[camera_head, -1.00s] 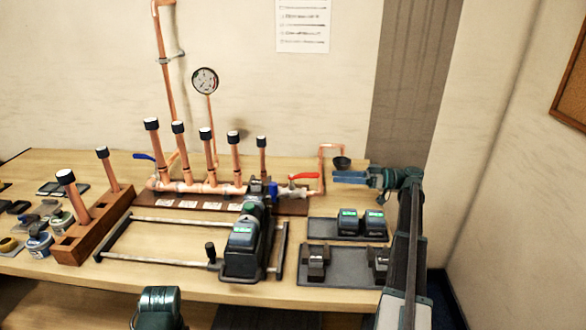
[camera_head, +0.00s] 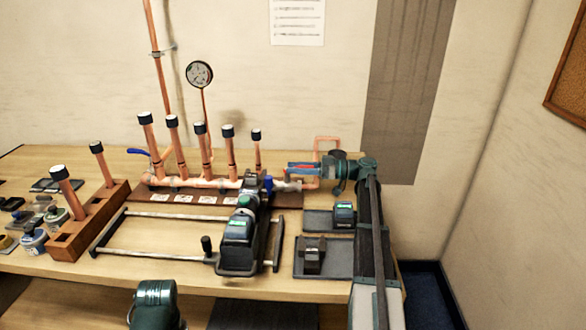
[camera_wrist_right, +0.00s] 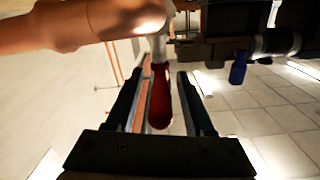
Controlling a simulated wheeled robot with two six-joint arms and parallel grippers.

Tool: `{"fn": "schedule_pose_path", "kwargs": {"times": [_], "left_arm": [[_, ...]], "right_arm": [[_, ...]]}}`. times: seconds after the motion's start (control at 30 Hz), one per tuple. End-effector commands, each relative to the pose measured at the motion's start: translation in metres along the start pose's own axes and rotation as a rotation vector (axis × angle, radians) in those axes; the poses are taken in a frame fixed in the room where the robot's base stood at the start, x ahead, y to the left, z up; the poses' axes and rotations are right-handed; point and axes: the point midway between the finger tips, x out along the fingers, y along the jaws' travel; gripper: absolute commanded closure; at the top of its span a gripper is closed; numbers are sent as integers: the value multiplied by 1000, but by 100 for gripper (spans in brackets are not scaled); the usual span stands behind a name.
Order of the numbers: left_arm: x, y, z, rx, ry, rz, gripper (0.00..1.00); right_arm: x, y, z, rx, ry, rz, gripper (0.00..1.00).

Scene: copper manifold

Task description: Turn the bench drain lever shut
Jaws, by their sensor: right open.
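The red lever (camera_wrist_right: 160,97) shows in the right wrist view, its handle between the two fingers of my right gripper (camera_wrist_right: 158,100). The fingers are open, with a gap visible on each side of the handle. In the head view my right gripper (camera_head: 293,168) reaches in from the right to the right end of the copper manifold (camera_head: 196,183), largely covering the red lever there. A copper pipe (camera_wrist_right: 80,22) crosses the top of the wrist view. My left gripper is not in view.
A blue lever (camera_head: 138,151) is at the manifold's left end. Capped copper stubs (camera_head: 200,140) stand up along it. A dark tool (camera_head: 238,235) on a rail frame lies in front. A wooden rack (camera_head: 90,225) is left; grey trays (camera_head: 325,268) are right, partly behind my arm.

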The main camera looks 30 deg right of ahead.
Motion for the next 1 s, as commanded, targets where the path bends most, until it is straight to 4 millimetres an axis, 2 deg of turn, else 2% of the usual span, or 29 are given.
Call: {"fn": "schedule_pose_path", "kwargs": {"times": [0.17, 0.43, 0.47, 0.73, 0.77, 1.0], "left_arm": [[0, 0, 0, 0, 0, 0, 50], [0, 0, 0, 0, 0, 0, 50], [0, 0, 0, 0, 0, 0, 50], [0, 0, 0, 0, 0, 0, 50], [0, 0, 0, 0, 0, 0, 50], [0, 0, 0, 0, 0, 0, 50]], "right_arm": [[9, 0, 0, 0, 0, -1, 47], [10, 0, 0, 0, 0, 0, 47], [10, 0, 0, 0, 0, 0, 49], [10, 0, 0, 0, 0, 0, 97], [10, 0, 0, 0, 0, 0, 100], [10, 0, 0, 0, 0, 0, 100]]}}
